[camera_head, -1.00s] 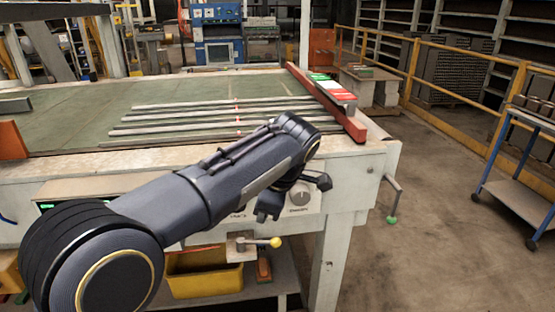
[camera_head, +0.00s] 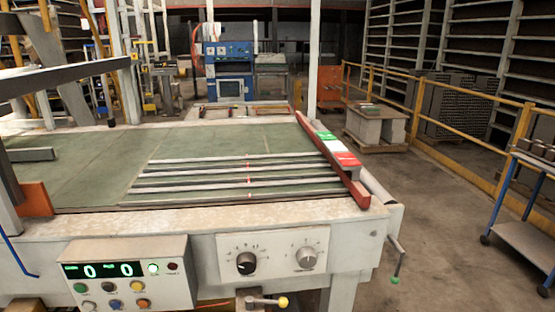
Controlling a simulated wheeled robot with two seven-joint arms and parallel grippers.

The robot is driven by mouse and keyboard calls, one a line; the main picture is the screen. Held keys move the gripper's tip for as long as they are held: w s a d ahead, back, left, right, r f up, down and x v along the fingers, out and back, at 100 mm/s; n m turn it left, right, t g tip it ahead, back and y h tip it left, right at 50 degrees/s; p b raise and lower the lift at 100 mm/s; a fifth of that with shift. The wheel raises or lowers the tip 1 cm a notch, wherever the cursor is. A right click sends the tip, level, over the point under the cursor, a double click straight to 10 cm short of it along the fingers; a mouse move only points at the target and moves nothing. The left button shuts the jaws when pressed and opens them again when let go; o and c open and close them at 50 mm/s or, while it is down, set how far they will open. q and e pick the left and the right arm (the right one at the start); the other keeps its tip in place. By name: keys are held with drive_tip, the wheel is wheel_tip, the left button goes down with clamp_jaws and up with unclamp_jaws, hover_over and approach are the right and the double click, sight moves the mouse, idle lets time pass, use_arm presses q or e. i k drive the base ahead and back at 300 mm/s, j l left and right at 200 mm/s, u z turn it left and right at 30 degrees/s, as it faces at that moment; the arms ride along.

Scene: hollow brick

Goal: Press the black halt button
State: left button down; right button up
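A white control box (camera_head: 128,272) is fixed to the front of the machine table at the lower left. Its display (camera_head: 103,270) shows two zeros. Below the display are two rows of small coloured buttons. A dark button that looks black (camera_head: 108,287) sits in the upper row between a green button (camera_head: 80,288) and a yellow one (camera_head: 138,286). Its label is too small to read. A larger black knob (camera_head: 246,263) is on the panel to the right. Neither of my grippers is in view.
A grey knob (camera_head: 306,257) sits right of the black knob. A yellow-tipped lever (camera_head: 282,302) sticks out below, and a green-tipped crank (camera_head: 396,279) is at the right corner. Metal strips (camera_head: 215,173) lie on the green table top.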

sight(109, 288)
drive_tip(key=j+u, duration=0.15)
drive_tip(key=u, duration=1.25)
